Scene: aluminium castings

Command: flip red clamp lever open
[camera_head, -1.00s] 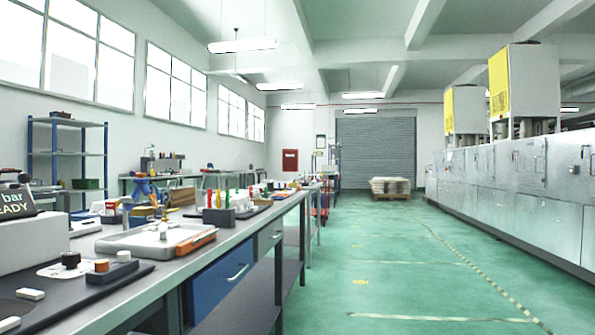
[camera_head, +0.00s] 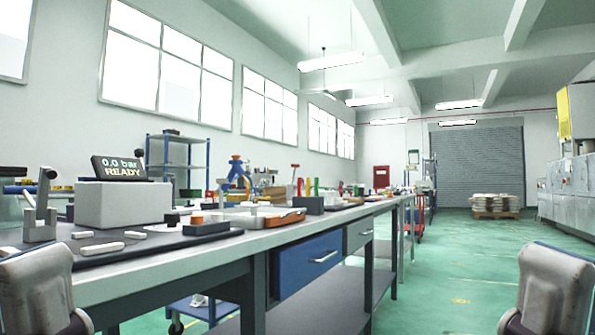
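A grey metal clamp (camera_head: 40,220) stands upright on the dark mat at the left of the bench. A lever with a dark knob (camera_head: 47,173) rises from it. A grey box (camera_head: 122,204) to the clamp's right carries a display (camera_head: 131,168) reading "0.0 bar READY". Only pale links of my arms show in the lower corners. Neither gripper is in view.
The dark mat (camera_head: 150,247) holds several white pieces and a dark block with an orange knob (camera_head: 206,226). The workbench (camera_head: 262,240) has a blue drawer (camera_head: 310,263) below its top. A blue trolley (camera_head: 205,309) stands under it. The green floor to the right is clear.

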